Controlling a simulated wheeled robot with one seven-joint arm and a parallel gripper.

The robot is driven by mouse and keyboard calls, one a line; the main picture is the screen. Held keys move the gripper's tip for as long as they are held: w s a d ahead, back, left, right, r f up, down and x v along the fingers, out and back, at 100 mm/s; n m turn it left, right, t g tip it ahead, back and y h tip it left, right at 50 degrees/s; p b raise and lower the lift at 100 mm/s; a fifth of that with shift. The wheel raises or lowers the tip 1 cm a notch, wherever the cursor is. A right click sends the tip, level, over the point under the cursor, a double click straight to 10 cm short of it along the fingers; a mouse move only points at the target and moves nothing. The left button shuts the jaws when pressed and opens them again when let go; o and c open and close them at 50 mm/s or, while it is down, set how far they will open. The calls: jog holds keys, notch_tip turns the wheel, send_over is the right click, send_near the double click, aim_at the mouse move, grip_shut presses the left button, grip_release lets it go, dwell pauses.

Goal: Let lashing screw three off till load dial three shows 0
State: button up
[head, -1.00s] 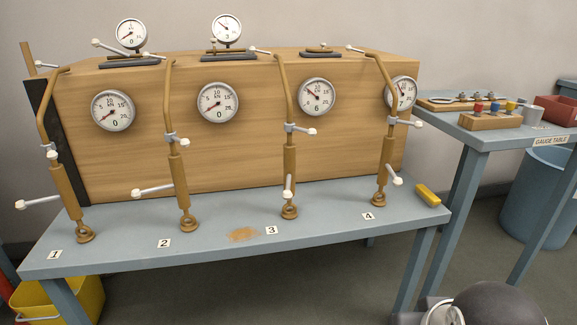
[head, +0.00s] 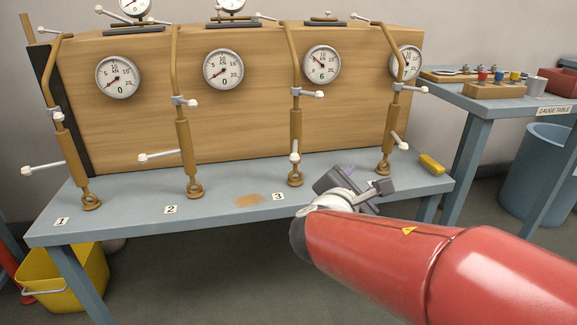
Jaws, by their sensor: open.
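Lashing screw three (head: 296,135) is a tan upright screw in front of the wooden crate, its foot eye on the blue bench behind the label 3 (head: 278,197). A white-knobbed bar (head: 295,158) crosses its lower body, seen nearly end-on, and a smaller white-knobbed lever (head: 308,93) sits on its collar. Load dial three (head: 321,64), on the crate just right of the screw, shows 6 in its window. My gripper (head: 358,184) is open and empty, low over the bench front, to the right of screw three's foot and apart from it. It hides the label 4.
Screws one (head: 68,150), two (head: 185,150) and four (head: 392,125) stand alongside. Load dials one (head: 118,77) and two (head: 223,69) show 0; screw four partly covers dial four (head: 405,62). A yellow block (head: 431,163) lies at the bench's right end. A brown stain (head: 249,200) marks the bench.

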aim_at(294, 160)
jog(key=w+a+n+t+y, duration=0.3)
jog(key=a+n+t+y, duration=0.15)
jog(key=a+n, duration=0.65)
jog(key=shift+m+g+y, duration=0.45)
jog(key=shift+m+y, duration=0.2)
jog(key=shift+m, duration=0.15)
jog(key=w, duration=0.2)
jog(key=w+a, duration=0.1)
jog(key=w, duration=0.2)
jog(key=w+a, duration=0.1)
jog(key=w, duration=0.2)
jog(key=shift+f, duration=0.3)
jog(key=shift+s, duration=0.1)
grip_shut()
